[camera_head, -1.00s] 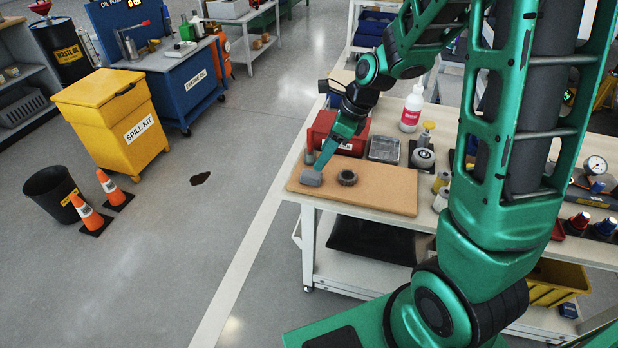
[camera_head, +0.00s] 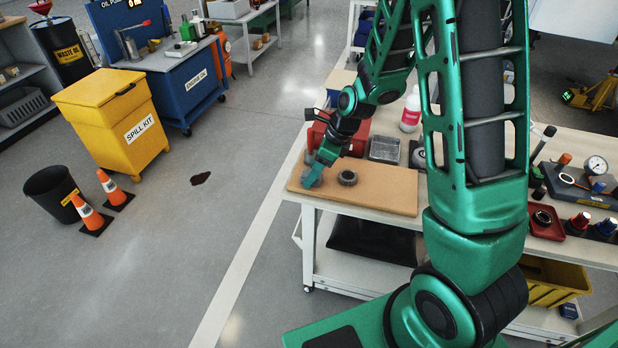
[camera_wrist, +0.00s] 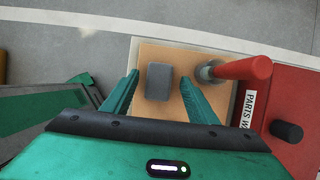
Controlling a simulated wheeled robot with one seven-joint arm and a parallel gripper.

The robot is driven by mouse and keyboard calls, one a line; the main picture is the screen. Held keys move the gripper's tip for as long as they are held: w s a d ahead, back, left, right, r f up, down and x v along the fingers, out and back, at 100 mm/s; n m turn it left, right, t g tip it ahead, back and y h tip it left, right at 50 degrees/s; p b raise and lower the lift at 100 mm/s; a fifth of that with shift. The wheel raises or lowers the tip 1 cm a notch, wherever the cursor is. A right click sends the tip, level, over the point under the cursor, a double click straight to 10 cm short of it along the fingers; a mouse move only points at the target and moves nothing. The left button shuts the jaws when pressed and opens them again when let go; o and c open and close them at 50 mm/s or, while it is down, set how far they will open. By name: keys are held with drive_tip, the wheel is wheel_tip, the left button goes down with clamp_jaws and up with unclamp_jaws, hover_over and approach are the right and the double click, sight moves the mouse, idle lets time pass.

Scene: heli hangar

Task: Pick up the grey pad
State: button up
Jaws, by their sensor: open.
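The grey pad (camera_wrist: 159,82) is a small dark grey block with rounded corners, lying on the tan board (camera_wrist: 185,60) in the wrist view. My gripper (camera_wrist: 158,76) is open above the board, one green finger on each side of the pad. A gap shows between each finger and the pad, so it is not gripped. In the head view my gripper (camera_head: 317,170) is low over the left end of the board (camera_head: 390,193) and hides part of the pad (camera_head: 309,180).
A dark ring-shaped part (camera_head: 347,178) lies on the board, right of my gripper. A red box (camera_head: 356,142) stands close behind. In the wrist view a red cylinder (camera_wrist: 245,68) rises right of the fingers. The board's front right is clear.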

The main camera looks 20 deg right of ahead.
drive_tip(key=c, duration=1.1)
drive_tip(key=shift+r, duration=0.15)
drive_tip(key=shift+r, duration=0.65)
wheel_tip(320, 180, up, 3)
drive_tip(key=shift+f, duration=0.1)
drive_tip(key=s+a+r, duration=0.2)
drive_tip(key=a, duration=0.1)
drive_tip(key=s+a+r, duration=0.2)
drive_tip(key=s+a, duration=0.1)
drive_tip(key=s+a+r, duration=0.2)
drive_tip(key=a, duration=0.1)
drive_tip(key=shift+s+r, duration=0.25)
drive_tip(key=shift+r, duration=0.1)
